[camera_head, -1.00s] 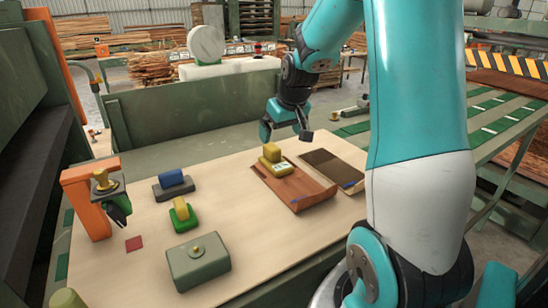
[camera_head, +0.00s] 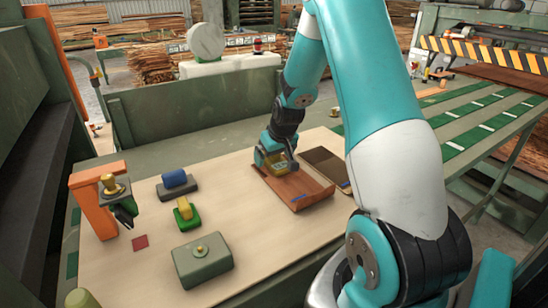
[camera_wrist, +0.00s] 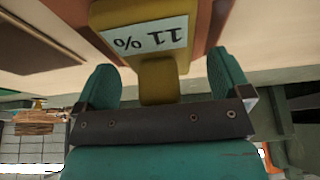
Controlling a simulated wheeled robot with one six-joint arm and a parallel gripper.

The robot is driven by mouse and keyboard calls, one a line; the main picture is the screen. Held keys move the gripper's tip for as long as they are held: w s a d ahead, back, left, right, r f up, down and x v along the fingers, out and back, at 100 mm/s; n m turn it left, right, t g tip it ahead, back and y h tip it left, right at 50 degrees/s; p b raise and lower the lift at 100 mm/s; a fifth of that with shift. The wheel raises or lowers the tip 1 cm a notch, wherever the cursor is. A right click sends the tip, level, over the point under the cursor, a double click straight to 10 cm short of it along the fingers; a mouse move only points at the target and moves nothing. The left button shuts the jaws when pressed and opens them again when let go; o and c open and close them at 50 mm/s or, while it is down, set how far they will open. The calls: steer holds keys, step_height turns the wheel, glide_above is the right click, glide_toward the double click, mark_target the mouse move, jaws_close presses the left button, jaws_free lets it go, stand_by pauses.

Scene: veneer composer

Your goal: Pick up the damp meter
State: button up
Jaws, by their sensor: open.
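The damp meter is a yellow block with a raised yellow grip and a pale label reading "11 %". It lies on a reddish-brown veneer sheet (camera_head: 310,190), and in the head view the damp meter (camera_head: 280,168) is partly hidden by my gripper (camera_head: 272,157). In the wrist view the damp meter (camera_wrist: 112,14) is at the top middle, with its grip pointing toward my palm. My gripper (camera_wrist: 163,72) is open there, its teal fingers on either side of the grip, with gaps showing on both sides.
A darker veneer sheet (camera_head: 327,165) lies to the right. To the left are a blue-topped block (camera_head: 174,180), a green block with a yellow grip (camera_head: 185,211), a grey-green box (camera_head: 202,261) and an orange bracket (camera_head: 91,207). The front of the board (camera_head: 265,230) is clear.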

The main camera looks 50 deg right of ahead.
steer(key=shift+c, duration=0.3)
steer(key=c, duration=1)
steer(key=shift+c, duration=0.6)
steer(key=shift+r, duration=0.15)
